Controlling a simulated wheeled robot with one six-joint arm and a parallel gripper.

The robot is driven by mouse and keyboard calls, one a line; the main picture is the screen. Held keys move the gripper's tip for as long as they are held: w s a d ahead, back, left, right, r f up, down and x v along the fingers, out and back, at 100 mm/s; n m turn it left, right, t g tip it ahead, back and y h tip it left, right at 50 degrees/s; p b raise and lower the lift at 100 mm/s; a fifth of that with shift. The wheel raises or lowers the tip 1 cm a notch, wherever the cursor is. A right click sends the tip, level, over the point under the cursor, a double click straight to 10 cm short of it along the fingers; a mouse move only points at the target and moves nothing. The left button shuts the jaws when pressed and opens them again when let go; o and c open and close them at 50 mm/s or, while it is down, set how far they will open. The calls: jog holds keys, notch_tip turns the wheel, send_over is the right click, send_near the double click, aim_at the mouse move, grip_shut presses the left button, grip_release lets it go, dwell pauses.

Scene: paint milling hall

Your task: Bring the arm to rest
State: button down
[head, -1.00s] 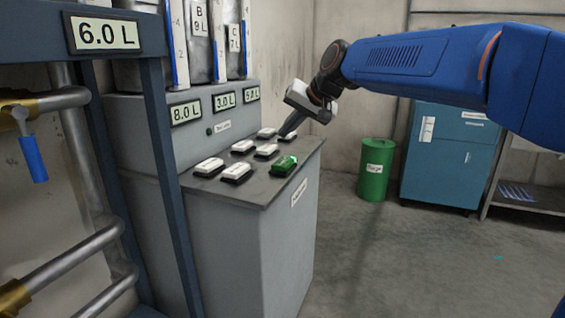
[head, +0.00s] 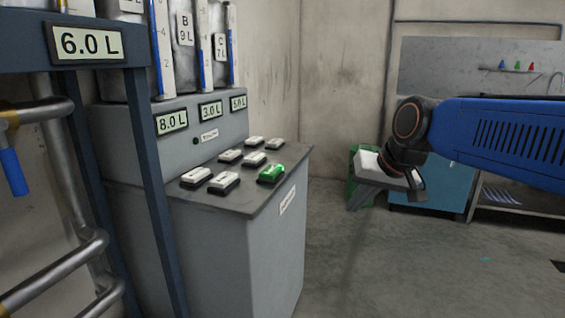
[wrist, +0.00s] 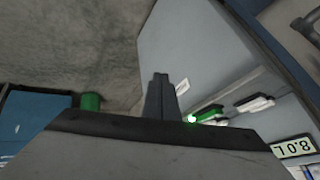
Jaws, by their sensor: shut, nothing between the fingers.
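My blue arm reaches in from the right in the head view. My gripper (head: 420,192) hangs in the air to the right of the grey control console (head: 225,248), clear of it. In the wrist view the fingers (wrist: 160,95) are together with nothing between them. On the console top sit several white buttons (head: 224,182) and one green button (head: 270,172). The green one glows in the wrist view (wrist: 193,118).
Displays read 8.0 L (head: 171,122), 3.0 L (head: 210,109) and 5.0 L; a frame display (head: 86,42) reads 6.0 L. Pipes (head: 60,270) stand at left. A green drum (head: 356,190), partly hidden, and a blue cabinet (head: 455,188) stand behind my gripper. The floor between is clear.

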jog(key=s+d+f+h, duration=0.1)
jog(key=s+d+f, duration=0.5)
jog(key=s+f, duration=0.2)
jog(key=s+d+f+g+h, duration=0.1)
jog(key=s+d+f, duration=0.5)
jog(key=s, duration=0.6)
notch_tip(320, 180, down, 2)
jog(key=shift+s+f+h, duration=0.25)
jog(key=shift+h, duration=0.25)
